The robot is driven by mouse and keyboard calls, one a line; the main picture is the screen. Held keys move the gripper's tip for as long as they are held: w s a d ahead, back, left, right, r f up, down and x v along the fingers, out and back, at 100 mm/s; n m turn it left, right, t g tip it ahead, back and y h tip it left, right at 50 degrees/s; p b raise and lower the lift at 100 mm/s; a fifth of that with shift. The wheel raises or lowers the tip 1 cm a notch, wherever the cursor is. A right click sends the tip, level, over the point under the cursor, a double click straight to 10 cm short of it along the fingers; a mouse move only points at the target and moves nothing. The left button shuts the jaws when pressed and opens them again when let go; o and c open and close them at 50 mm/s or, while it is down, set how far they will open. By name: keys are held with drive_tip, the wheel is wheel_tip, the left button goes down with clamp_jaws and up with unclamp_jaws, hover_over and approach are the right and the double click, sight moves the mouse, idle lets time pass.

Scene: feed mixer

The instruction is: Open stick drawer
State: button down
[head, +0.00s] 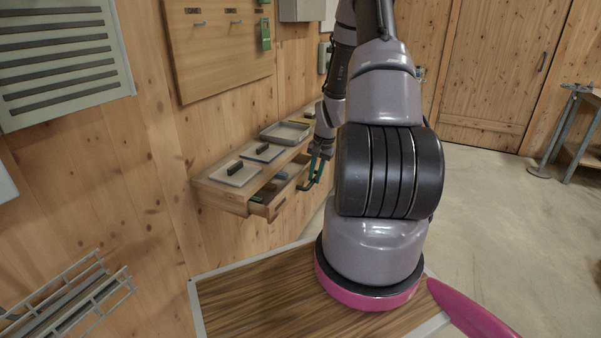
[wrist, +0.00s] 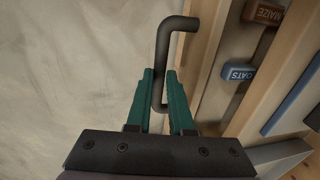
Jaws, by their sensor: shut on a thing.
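The wooden drawer (head: 274,213) under the wall shelf stands partly open, with small coloured blocks inside. In the wrist view, the drawer (wrist: 213,60) is at the right, and labelled blocks reading MAIZE (wrist: 268,13) and OATS (wrist: 238,73) lie in it. Its dark bent bar handle (wrist: 163,45) runs between the green fingers of my gripper (wrist: 160,75). My gripper (head: 318,165) is shut on the handle in front of the drawer. Part of the drawer's right side is hidden by my arm in the head view.
The wooden shelf (head: 213,190) above the drawer carries grey plates with dark grips (head: 235,173) and a grey tray (head: 285,132). A wire rack (head: 75,295) hangs at lower left. The floor (head: 490,230) to the right is clear.

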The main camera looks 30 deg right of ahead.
drive_tip(key=s+d, duration=0.4)
drive_tip(key=s, duration=0.1)
drive_tip(key=shift+s, duration=0.15)
drive_tip(key=c, duration=0.8)
unclamp_jaws()
wheel_tip(320, 180, up, 11)
drive_tip(key=s+d, duration=0.1)
drive_tip(key=shift+s+d+f, duration=0.15)
drive_tip(key=shift+s+f, duration=0.05)
drive_tip(key=shift+s, duration=0.05)
drive_tip(key=shift+r, duration=0.1)
